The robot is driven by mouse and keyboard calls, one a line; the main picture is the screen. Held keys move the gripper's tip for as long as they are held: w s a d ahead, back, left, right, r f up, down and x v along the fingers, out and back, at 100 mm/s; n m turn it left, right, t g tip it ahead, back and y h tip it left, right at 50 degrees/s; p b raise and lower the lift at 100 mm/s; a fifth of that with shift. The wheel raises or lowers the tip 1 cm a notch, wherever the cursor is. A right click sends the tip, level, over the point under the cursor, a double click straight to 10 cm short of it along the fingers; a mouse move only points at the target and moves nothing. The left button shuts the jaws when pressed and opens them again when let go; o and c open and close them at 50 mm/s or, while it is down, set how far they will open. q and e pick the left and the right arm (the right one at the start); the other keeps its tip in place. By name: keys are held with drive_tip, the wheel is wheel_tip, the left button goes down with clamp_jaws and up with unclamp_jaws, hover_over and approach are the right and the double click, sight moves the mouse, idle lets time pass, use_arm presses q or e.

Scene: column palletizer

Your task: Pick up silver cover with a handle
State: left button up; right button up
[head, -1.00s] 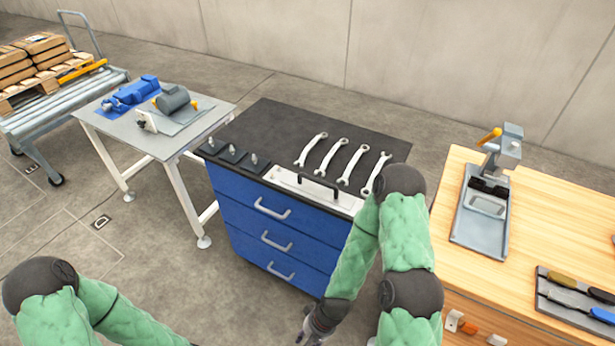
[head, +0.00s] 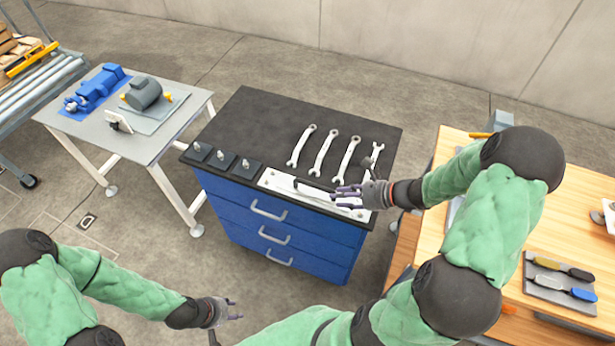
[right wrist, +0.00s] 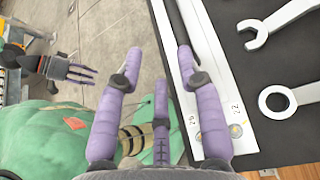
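The silver cover (head: 275,180) is a long flat plate lying along the front edge of the dark cabinet top. Its black bar handle (head: 312,188) stands on the middle of it. My right gripper (head: 348,197) is over the right part of the cover, beside the handle's right end, and hides some of it. In the right wrist view its purple fingers (right wrist: 160,68) are spread and empty, alongside the cover (right wrist: 205,75); contact cannot be told. My left gripper (head: 230,308) is open and empty, low in front of the cabinet, away from the cover.
Several wrenches (head: 323,154) lie behind the cover. Small dark blocks with metal pegs (head: 221,159) stand to its left. The blue drawer cabinet (head: 230,205) carries them. A wooden bench (head: 545,225) is at right, a grey table (head: 150,145) at left.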

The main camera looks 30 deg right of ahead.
sight(317, 186)
drive_tip(key=shift+w+d+r+m+t, duration=0.3)
drive_tip(key=shift+w+d+r, duration=0.1)
drive_tip(key=shift+r, duration=0.2)
drive_tip(key=shift+w+r, duration=0.1)
drive_tip(key=shift+w, duration=0.2)
drive_tip(key=b+x, duration=0.1)
drive_tip(key=x, duration=0.4)
drive_tip(key=shift+w, duration=0.15)
drive_tip(key=b+x, duration=0.1)
drive_tip(key=x, duration=0.4)
drive_tip(key=shift+w+r, duration=0.1)
drive_tip(key=shift+w, duration=0.05)
use_arm(q)
drive_tip(key=shift+w+f, duration=0.15)
drive_tip(key=shift+f, duration=0.4)
drive_tip(key=shift+w+f, duration=0.15)
drive_tip(key=shift+f, duration=0.4)
use_arm(e)
drive_tip(key=shift+d+r, duration=0.1)
clamp_jaws()
